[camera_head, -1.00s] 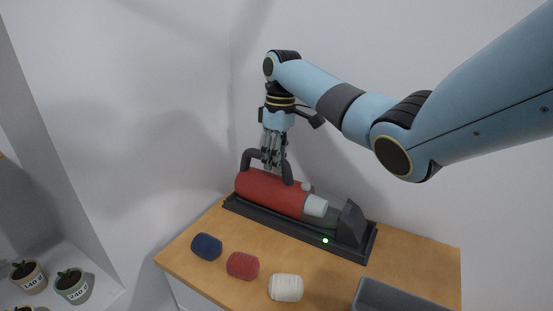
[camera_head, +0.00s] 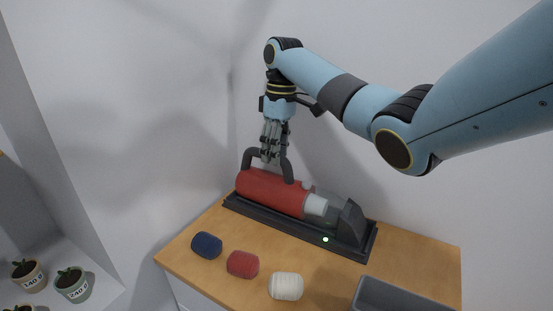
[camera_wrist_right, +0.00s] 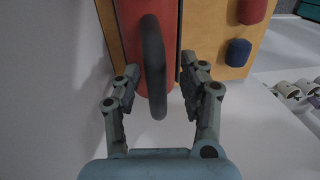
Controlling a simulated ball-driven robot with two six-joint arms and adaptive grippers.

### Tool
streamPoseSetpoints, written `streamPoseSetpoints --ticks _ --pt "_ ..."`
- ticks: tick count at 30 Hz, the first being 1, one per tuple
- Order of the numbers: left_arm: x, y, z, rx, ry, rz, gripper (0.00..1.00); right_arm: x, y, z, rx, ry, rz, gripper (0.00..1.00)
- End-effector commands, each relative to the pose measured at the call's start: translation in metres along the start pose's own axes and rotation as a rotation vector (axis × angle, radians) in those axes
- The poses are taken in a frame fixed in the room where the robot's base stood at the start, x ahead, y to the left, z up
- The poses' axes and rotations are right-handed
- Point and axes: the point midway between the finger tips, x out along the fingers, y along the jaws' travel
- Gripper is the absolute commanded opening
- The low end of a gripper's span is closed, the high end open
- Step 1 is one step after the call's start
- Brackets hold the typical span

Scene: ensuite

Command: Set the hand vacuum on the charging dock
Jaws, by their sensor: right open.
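The hand vacuum (camera_head: 270,192) has a red body, a dark arched handle and a grey and clear nose. It lies lengthwise on the dark charging dock (camera_head: 288,233), whose small green light shows at the front. In the right wrist view the vacuum's handle (camera_wrist_right: 153,65) stands between the fingers of my right gripper (camera_wrist_right: 158,90), with space on both sides. My right gripper also shows in the head view (camera_head: 271,157), just above the handle, open and holding nothing. My left gripper is not in view.
A blue roll (camera_head: 206,245), a red roll (camera_head: 242,264) and a white roll (camera_head: 286,286) lie in front of the dock on the wooden top (camera_head: 415,262). A grey bin (camera_head: 395,297) is at the front right. Potted plants (camera_head: 72,284) stand at the lower left.

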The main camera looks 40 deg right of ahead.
Motion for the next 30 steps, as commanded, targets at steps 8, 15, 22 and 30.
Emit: streamPoseSetpoints --ticks 8,15,22,30 --pt "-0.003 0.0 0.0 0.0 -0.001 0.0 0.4 -0.069 0.0 0.0 0.0 0.002 0.0 0.43" --pt "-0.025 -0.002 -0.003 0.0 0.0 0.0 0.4 -0.098 -0.001 0.0 0.0 0.0 -0.001 0.43" --pt "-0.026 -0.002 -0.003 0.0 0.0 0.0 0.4 -0.099 0.0 0.0 -0.001 0.0 -0.001 0.43" --pt "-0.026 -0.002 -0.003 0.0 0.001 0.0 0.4 -0.099 0.0 0.0 -0.001 0.0 -0.001 0.43"
